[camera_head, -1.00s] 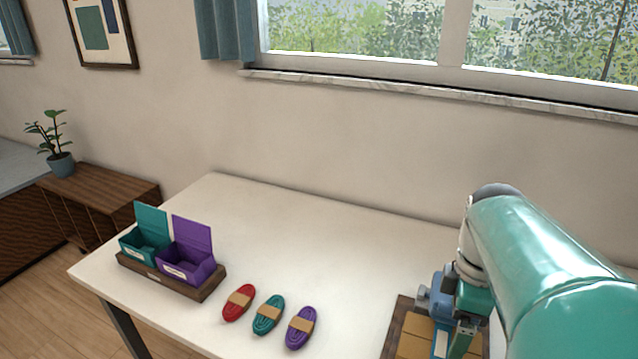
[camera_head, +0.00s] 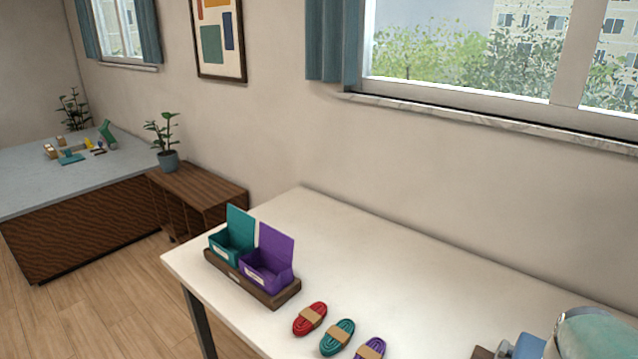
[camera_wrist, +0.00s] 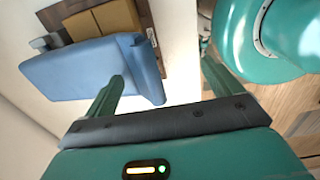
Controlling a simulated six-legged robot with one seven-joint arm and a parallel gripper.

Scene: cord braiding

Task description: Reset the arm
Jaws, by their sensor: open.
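My gripper (camera_wrist: 163,70) shows in the wrist view with its two green fingers spread apart and nothing clearly held between them. Part of my teal arm (camera_head: 597,337) shows at the bottom right of the head view; the gripper itself is out of that view. The blue object (camera_head: 527,345) is partly cut off there too.
On the white table (camera_head: 420,265), a dark wooden tray (camera_head: 253,285) holds open teal (camera_head: 230,247) and purple (camera_head: 266,272) boxes. Red (camera_head: 310,319), teal (camera_head: 337,338) and purple (camera_head: 371,349) cord bundles lie in front. A brown board (camera_wrist: 62,14) with tan blocks is near my gripper.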

